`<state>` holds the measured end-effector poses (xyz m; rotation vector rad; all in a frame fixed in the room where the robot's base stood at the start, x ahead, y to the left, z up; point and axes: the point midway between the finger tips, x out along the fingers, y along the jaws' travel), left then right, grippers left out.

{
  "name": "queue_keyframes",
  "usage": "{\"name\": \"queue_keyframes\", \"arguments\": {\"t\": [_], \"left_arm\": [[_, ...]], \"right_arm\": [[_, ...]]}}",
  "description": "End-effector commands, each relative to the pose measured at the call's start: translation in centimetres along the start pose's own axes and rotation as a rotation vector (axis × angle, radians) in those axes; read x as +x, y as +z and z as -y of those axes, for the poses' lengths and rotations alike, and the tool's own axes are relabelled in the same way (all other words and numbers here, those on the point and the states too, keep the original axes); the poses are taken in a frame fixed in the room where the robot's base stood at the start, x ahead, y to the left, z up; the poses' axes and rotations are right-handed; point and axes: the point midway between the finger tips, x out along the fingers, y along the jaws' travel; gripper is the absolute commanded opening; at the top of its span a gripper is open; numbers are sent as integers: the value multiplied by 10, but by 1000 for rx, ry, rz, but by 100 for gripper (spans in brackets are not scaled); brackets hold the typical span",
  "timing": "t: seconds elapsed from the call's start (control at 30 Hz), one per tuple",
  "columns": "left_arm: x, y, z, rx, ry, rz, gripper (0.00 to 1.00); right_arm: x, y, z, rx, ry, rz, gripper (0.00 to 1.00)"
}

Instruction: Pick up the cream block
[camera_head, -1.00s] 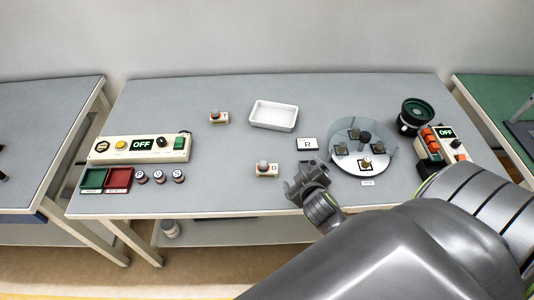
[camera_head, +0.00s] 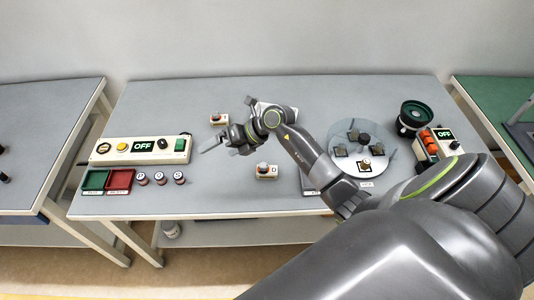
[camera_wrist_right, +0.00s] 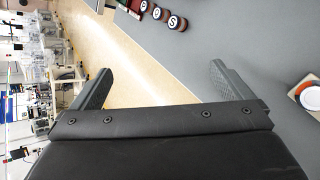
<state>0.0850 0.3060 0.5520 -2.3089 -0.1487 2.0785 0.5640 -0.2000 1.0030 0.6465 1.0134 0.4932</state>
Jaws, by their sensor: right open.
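A small pale piece, cream to tan, sits in a black square mark at the front of the round disc (camera_head: 345,141); it looks like the cream block (camera_head: 363,166), but is too small to be sure. My right gripper (camera_head: 222,147) is above the table left of centre, well to the left of the disc. Its fingers are apart with nothing between them. The right wrist view shows the open right gripper (camera_wrist_right: 163,85) over the table edge and floor. My left gripper is not in view.
A cream button box marked D (camera_head: 266,171) and another button box (camera_head: 218,119) stand near my right gripper. My arm mostly hides the white tray (camera_head: 262,105). The OFF control box (camera_head: 140,150), green tray (camera_head: 95,180) and red tray (camera_head: 120,180) are left. A dark bowl (camera_head: 415,113) stands right.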

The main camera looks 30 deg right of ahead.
Motion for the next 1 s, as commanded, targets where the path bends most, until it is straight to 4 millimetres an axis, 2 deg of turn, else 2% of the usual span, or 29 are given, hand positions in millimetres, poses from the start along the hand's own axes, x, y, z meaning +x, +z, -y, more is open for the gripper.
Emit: {"name": "queue_keyframes", "arguments": {"t": [0.1, 0.23, 0.4, 0.5, 0.67, 1.0], "left_arm": [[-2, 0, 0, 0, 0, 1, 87], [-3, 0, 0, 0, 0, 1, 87], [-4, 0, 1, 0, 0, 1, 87], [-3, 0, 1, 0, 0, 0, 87], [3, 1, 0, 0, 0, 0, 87], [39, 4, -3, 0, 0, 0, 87]], "right_arm": [[-15, 4, 33, -48, -249, -150, 99], [-45, 9, 64, -39, -500, -278, 99], [-82, 14, 83, 12, -723, -374, 99], [-93, 15, 87, 35, -788, -400, 99], [-95, 13, 94, 48, -818, -412, 99], [-72, -1, 118, 46, -814, -412, 99]]}}
